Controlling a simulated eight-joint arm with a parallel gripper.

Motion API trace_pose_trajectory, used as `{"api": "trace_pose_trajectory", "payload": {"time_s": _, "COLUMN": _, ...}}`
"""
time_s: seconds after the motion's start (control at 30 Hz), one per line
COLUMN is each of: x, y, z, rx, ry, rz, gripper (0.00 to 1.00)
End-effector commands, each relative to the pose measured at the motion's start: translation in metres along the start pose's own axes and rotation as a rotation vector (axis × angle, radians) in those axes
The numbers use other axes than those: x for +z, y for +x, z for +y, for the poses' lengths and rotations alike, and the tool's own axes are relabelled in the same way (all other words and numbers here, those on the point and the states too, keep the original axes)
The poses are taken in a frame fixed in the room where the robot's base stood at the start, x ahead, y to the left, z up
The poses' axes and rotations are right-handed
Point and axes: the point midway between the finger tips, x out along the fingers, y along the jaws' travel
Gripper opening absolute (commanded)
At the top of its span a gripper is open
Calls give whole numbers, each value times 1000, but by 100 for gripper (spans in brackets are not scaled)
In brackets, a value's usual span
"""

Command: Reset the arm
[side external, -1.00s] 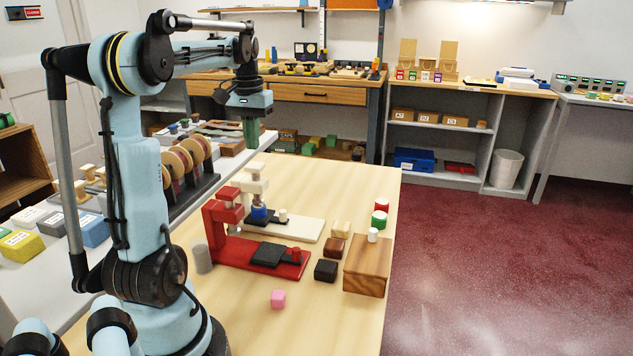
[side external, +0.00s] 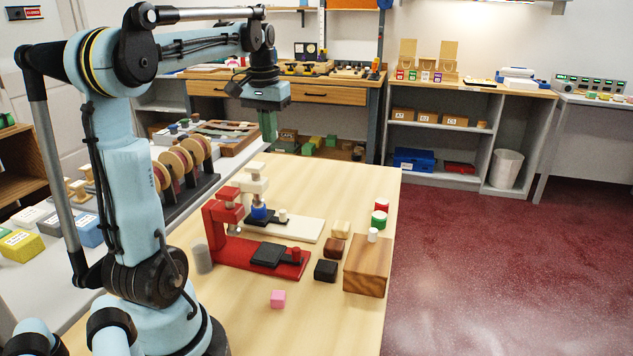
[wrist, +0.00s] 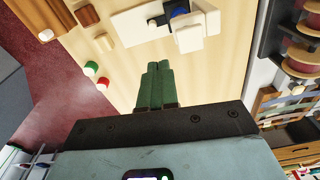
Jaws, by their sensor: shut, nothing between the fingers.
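My gripper (side external: 268,125) hangs from the raised arm above the far end of the wooden table (side external: 340,188). Its green fingers (wrist: 158,85) are together with nothing between them in the wrist view. A red press-like stand (side external: 225,228) and a white one (side external: 300,228) stand on the table, below and nearer the side camera than my gripper. A blue piece (side external: 259,212) sits in the white stand. My gripper touches none of these.
A wooden block (side external: 367,268) carries a white cylinder. Red and green cylinders (side external: 379,219) stand near the right edge. Spools (side external: 180,162) stand on the left counter.

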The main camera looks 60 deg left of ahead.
Motion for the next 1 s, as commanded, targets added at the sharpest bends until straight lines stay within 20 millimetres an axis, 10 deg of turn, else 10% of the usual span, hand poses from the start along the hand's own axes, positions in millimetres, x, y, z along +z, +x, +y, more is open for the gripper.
{"api": "trace_pose_trajectory", "payload": {"time_s": 0.2, "x": 43, "y": 15, "z": 98, "rx": 30, "ry": 229, "rz": 174, "gripper": 0}}
{"api": "trace_pose_trajectory", "payload": {"time_s": 0.5, "x": 128, "y": 52, "z": 189, "rx": 146, "ry": 507, "rz": 405, "gripper": 0}}
{"api": "trace_pose_trajectory", "payload": {"time_s": 1.0, "x": 178, "y": 79, "z": 222, "rx": 246, "ry": 647, "rz": 523, "gripper": 0}}
